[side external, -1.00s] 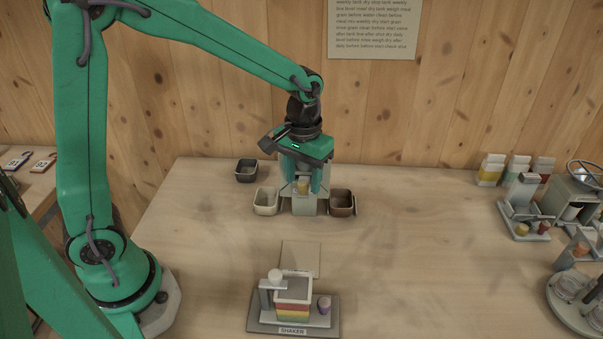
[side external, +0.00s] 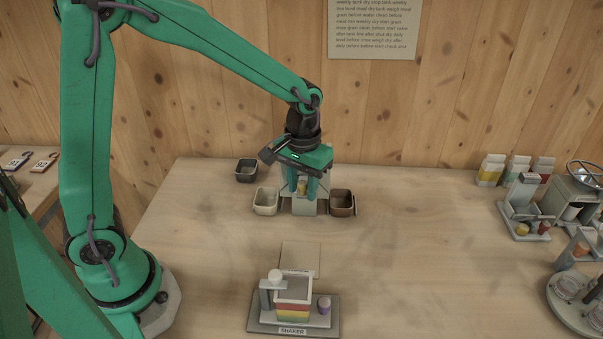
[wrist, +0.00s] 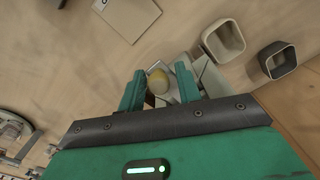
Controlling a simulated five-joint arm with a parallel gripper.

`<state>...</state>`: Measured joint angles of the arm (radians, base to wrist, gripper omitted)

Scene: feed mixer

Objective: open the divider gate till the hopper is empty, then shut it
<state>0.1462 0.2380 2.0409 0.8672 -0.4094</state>
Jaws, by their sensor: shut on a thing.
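The divider station (side external: 303,207) is a grey upright stand at the back of the table, between a cream bin (side external: 266,210) on its left and a brown bin (side external: 342,212) on its right. My gripper (side external: 302,191) is low over the station, its green fingers shut on a yellow knob (side external: 301,187). In the wrist view, the yellow knob (wrist: 158,80) shows between the two fingers (wrist: 160,84). The hopper, its contents and the gate's position are hidden by my gripper.
A dark bin (side external: 246,172) stands behind the cream bin. A shaker (side external: 292,314) with coloured bands stands at the front, with a flat card (side external: 300,256) behind it. Cartons (side external: 517,168) and other devices line the right side. The middle right of the table is clear.

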